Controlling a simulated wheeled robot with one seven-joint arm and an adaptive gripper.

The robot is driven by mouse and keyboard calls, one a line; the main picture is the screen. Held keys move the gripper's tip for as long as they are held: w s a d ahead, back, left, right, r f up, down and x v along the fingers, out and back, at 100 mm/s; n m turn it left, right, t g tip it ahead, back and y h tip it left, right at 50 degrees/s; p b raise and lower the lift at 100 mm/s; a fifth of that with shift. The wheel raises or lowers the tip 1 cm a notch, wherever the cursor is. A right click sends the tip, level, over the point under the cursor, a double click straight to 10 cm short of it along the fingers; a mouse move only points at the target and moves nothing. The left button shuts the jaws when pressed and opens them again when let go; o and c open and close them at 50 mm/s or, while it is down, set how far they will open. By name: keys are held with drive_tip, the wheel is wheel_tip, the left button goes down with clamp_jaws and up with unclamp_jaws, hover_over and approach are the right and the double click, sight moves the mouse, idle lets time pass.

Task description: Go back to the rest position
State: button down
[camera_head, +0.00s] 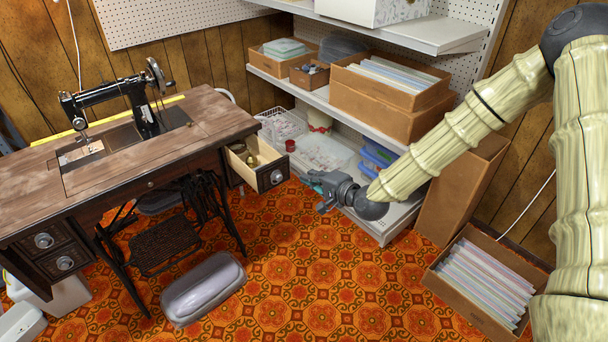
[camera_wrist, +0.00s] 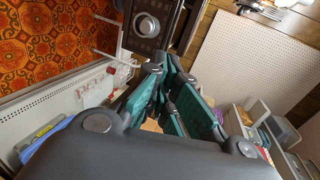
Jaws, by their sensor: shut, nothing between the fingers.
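My gripper (camera_head: 318,193) hangs over the patterned floor, right of the open drawer (camera_head: 271,179) and in front of the low shelf. It is shut and empty. In the wrist view my gripper (camera_wrist: 158,72) shows with its dark fingers and teal pads, and a dark drawer front with a round knob (camera_wrist: 147,26) lies just beyond the fingertips. My arm reaches in from the right of the head view, bent at the elbow. The open drawer holds a small brass-coloured thing (camera_head: 252,160).
The sewing table (camera_head: 215,108) with its black machine (camera_head: 120,100) stands at left. Shelves (camera_head: 322,100) with boxes stand behind my gripper. A box of files (camera_head: 485,280) sits on the floor at right, and a grey rounded case (camera_head: 203,287) lies below the table. The floor between is clear.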

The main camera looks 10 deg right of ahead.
drive_tip(key=s+d+f+n+g+h+p, duration=0.1)
drive_tip(key=s+f+n+g+h+p, duration=0.15)
drive_tip(key=s+f, duration=0.65)
drive_tip(key=s+f+n+g+h+p, duration=0.1)
drive_tip(key=s+f+n+g+p, duration=0.3)
drive_tip(key=s, duration=0.8)
drive_tip(key=s+d+f+n+g+h+p, duration=0.1)
drive_tip(key=s+d+g, duration=0.1)
drive_tip(key=s, duration=0.6)
drive_tip(key=s+d+f+n+g+h+p, duration=0.1)
drive_tip(key=s+d, duration=0.3)
drive_tip(key=s, duration=0.4)
drive_tip(key=s+d+f+n+g+h+p, duration=0.1)
drive_tip(key=s+d+n+g+h+p, duration=0.1)
drive_tip(key=s, duration=0.7)
drive_tip(key=shift+d+f+n+g+p, duration=0.35)
drive_tip(key=shift+d+f+g+p, duration=0.1)
drive_tip(key=shift+d, duration=0.1)
